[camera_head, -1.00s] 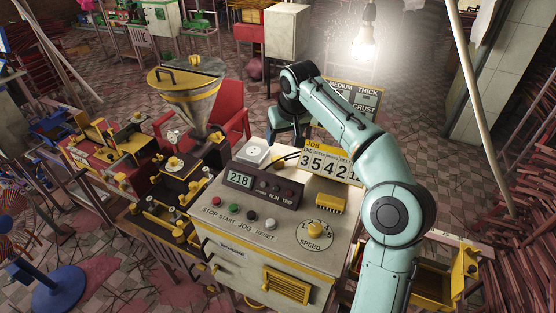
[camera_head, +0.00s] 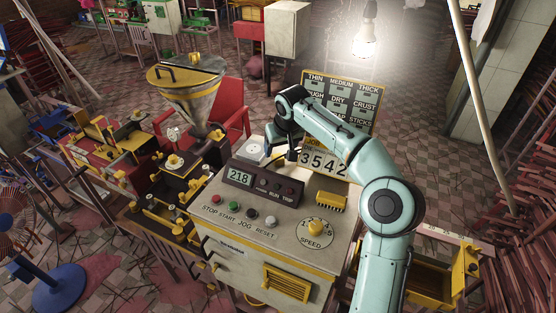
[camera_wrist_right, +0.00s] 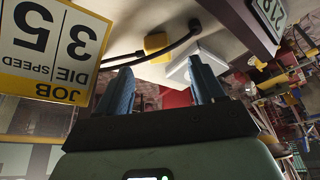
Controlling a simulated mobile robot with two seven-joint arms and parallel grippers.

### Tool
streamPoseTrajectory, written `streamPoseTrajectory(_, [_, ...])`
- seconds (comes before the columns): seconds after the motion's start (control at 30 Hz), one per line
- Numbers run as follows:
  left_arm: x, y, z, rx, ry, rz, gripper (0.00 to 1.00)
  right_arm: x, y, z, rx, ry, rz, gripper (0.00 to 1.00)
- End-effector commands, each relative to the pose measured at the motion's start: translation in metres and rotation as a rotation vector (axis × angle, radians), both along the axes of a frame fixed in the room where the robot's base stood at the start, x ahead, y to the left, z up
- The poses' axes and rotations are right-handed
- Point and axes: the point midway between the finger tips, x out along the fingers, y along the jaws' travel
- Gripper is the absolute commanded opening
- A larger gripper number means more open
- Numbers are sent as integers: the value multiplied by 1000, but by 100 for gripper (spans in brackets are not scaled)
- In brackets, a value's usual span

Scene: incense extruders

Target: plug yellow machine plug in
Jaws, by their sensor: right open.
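The yellow plug (camera_wrist_right: 155,43), with a black cable, lies on top of the pale control cabinet (camera_head: 215,225) in the right wrist view. In the head view my right gripper hides most of it. The white socket block (camera_head: 254,149) sits on the cabinet's back left corner; it also shows in the right wrist view (camera_wrist_right: 185,70), close to the plug. My right gripper (camera_head: 283,154) is over the cabinet top, just right of the socket. Its blue fingers (camera_wrist_right: 162,82) are apart with nothing between them, and the plug shows beyond them. My left gripper is out of view.
A dark display box (camera_head: 262,184) reading 218 stands in front of the socket. A yellow-and-white job board (camera_head: 325,162) stands right of my right gripper. A hopper machine (camera_head: 190,95) and a red chair (camera_head: 232,115) are to the left and behind.

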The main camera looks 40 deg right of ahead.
Motion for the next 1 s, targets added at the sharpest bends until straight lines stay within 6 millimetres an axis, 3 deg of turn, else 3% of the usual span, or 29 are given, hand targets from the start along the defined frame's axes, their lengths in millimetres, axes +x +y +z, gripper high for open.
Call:
streamPoseTrajectory(0.4, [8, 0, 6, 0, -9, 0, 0, 17, -8, -44, 1, 0, 0, 68])
streamPoseTrajectory(0.8, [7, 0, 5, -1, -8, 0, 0, 18, -9, -48, 0, -1, 0, 68])
streamPoseTrajectory(0.97, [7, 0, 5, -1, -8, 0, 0, 18, -9, -47, 0, -1, 0, 16])
streamPoseTrajectory(1.0, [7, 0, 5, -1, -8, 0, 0, 18, -9, -47, 0, -1, 0, 11])
